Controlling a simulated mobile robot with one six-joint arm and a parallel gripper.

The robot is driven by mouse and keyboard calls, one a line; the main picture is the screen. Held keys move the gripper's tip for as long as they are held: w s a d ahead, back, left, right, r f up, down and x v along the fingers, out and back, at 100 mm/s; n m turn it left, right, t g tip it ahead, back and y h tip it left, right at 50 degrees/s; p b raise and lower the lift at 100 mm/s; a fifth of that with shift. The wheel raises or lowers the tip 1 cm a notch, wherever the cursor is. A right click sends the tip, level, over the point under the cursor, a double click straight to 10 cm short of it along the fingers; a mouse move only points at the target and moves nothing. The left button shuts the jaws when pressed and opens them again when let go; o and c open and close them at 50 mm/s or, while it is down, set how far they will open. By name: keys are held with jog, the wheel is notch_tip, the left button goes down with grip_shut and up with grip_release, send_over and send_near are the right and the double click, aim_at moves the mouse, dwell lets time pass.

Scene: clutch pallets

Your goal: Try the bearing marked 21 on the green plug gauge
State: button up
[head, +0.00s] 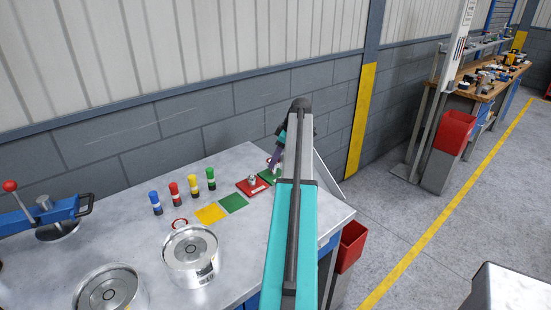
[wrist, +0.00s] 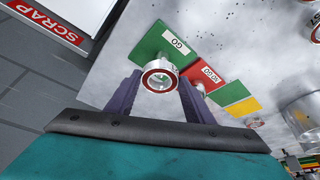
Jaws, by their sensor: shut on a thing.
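My gripper (wrist: 160,82) has its two purple fingers shut on a bearing (wrist: 160,88), a metal ring with a red-rimmed face. The bearing is at the near edge of the green plate marked GO (wrist: 158,42). I cannot tell whether it is around the green plug or above it, and no number on it is legible. In the head view my gripper (head: 275,157) is over the green plate (head: 266,176), partly hidden by my arm. The red plate marked NOGO (wrist: 207,74) is beside it, with a metal plug (head: 252,179) standing on it.
A yellow mat (head: 210,213) and a green mat (head: 233,203) lie left of the plates. Another red-rimmed ring (head: 180,224) lies by a metal drum (head: 190,256). Several coloured cylinders (head: 193,184) stand behind. A red bin (head: 351,245) is past the bench's right edge.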

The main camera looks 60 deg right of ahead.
jog(key=shift+f, duration=0.25)
dwell(0.5)
jog(key=o, duration=1.8)
jog(key=shift+o, duration=0.2)
jog(key=shift+r, duration=0.2)
notch_tip(320, 180, up, 9)
jog(key=p, duration=0.3)
jog(key=shift+f, duration=0.2)
jog(key=shift+s, duration=0.1)
dwell(0.6)
